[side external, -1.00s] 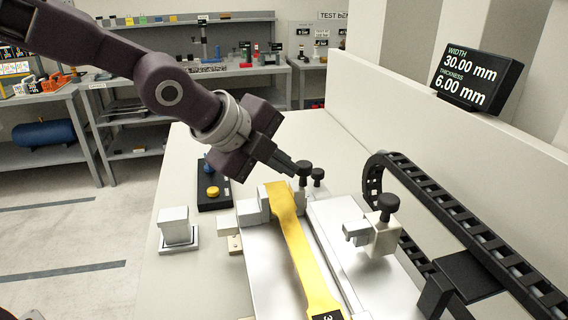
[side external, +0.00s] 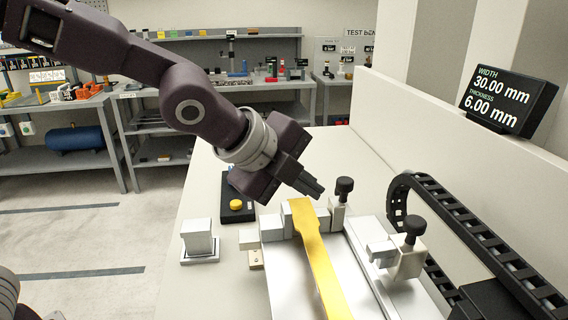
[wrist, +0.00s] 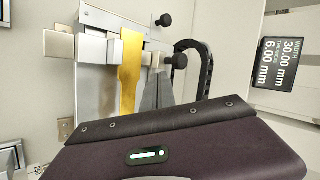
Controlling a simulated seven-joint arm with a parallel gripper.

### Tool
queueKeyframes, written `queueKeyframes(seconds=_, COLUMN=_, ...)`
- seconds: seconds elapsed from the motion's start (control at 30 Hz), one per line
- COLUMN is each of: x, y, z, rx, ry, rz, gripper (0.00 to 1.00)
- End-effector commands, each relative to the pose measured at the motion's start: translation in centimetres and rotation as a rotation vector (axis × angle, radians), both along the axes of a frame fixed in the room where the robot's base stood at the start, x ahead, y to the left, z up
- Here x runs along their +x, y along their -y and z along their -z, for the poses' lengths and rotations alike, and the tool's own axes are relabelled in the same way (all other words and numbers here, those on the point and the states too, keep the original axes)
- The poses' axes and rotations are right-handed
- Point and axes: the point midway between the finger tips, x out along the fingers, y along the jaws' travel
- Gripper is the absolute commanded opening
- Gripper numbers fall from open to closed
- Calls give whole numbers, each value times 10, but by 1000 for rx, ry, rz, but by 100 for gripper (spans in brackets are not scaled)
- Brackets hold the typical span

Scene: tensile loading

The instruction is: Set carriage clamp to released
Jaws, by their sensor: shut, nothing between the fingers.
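My gripper (side external: 316,189) is shut and empty. Its fingertips are just left of a black knob (side external: 344,186) on a pale post; contact cannot be told. In the wrist view, this knob appears to be the one (wrist: 179,61) right of the grey fingers (wrist: 156,92), with a further black knob (wrist: 164,20) above it. Another black knob (side external: 414,228) stands on a light clamp block (side external: 408,262) at the right. Which knob is the carriage clamp's is not labelled. A yellow specimen (side external: 317,255) lies along the bright metal bed, its far end beside pale jaw blocks (side external: 270,228).
A black cable chain (side external: 455,225) curves along the right. A display (side external: 507,97) sits on the low wall behind. A black box with a yellow button (side external: 236,204) and a small white block (side external: 198,238) stand left of the bed. Bare bench lies around them.

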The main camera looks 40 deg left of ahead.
Motion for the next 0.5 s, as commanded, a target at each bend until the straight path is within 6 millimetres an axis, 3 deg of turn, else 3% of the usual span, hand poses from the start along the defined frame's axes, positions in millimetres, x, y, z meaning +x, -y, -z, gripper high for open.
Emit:
queueKeyframes(seconds=0.03, x=-7, y=-2, z=-13, rx=-5, ry=10, rz=-1, gripper=0)
queueKeyframes(seconds=0.2, x=-35, y=-12, z=-41, rx=-5, ry=9, rz=-2, gripper=0)
queueKeyframes(seconds=0.5, x=-60, y=-20, z=-66, rx=-3, ry=4, rz=-1, gripper=0)
